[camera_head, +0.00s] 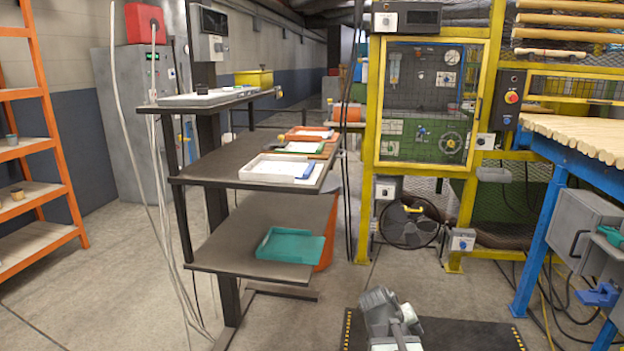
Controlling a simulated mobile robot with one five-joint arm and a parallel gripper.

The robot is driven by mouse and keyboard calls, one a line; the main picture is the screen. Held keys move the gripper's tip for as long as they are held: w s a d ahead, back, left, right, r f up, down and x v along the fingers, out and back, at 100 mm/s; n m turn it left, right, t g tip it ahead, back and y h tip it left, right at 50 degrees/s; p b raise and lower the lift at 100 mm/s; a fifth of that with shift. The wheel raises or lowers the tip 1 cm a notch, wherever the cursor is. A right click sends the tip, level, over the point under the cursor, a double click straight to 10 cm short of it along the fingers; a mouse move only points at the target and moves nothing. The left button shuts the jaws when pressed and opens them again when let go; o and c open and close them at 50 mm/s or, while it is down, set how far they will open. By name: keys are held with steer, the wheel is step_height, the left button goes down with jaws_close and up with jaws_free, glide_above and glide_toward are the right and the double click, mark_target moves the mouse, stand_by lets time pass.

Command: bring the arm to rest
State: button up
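My arm shows at the bottom of the head view, low over the dark floor mat. My gripper (384,306) is a grey shape at its upper end. The fingers are not clear from this angle, so I cannot tell whether they are open or shut. I see no object held at it. The arm stands apart from the shelves and the machines around it.
A dark shelf stand (208,165) at the left bears trays, including a teal tray (290,246) on its low shelf. A yellow-framed machine (368,150) stands behind. A blue-legged table (541,235) with wooden rods is at right. Concrete floor between is mostly clear.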

steer(key=s+a+f+g+y, duration=0.2)
steer(key=s+a+y, duration=0.15)
steer(key=a, duration=0.45)
steer(key=s+a+f+g+y, duration=0.1)
steer(key=s+a+f+y, duration=0.2)
steer(key=s+a, duration=0.3)
step_height(320, 180, up, 32)
steer(key=w+a+p, duration=0.1)
steer(key=p, duration=3.1)
steer(key=shift+r+m+g, duration=0.2)
steer(key=shift+m+g, duration=0.1)
